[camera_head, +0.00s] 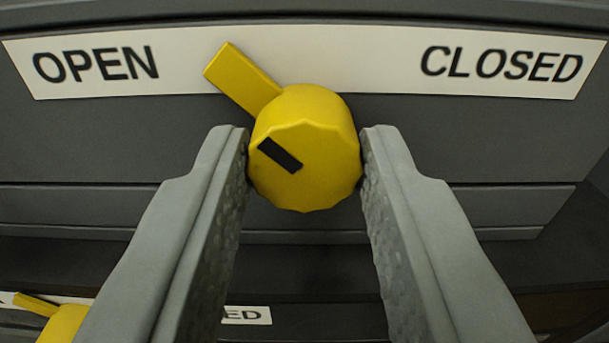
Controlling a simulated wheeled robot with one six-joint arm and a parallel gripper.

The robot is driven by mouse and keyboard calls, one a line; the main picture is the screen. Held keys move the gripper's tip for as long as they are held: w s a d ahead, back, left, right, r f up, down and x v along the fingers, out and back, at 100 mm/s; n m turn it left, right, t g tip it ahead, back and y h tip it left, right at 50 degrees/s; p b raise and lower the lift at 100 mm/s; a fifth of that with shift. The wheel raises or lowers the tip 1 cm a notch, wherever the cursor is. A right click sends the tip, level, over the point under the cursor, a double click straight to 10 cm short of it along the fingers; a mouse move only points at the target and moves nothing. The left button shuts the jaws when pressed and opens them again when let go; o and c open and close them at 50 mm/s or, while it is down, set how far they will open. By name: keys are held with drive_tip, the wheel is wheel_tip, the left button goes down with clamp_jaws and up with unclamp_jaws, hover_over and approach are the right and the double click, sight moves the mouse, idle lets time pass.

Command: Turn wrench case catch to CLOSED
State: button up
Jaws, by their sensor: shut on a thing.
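The yellow catch knob (318,185) is in the middle of the view, on a dark grey front. Its yellow pointer arm (240,78) points up and left, between the word OPEN and the middle of the label, nearer OPEN. A black mark (280,155) on the knob's face slants the same way. The white label (300,66) reads OPEN at left and CLOSED at right. My gripper (305,160) is shut on the knob, one finger touching each side. The knob's back is hidden.
A second yellow knob (65,325) with its own pointer sits at the lower left. A partly hidden white label (248,315) ending in ED shows below, behind my fingers. Ledges (80,210) run across the grey front under the main label.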

drive_tip(key=shift+m, duration=0.4)
drive_tip(key=m, duration=1.3)
drive_tip(key=shift+m, duration=2)
drive_tip(key=o, duration=1)
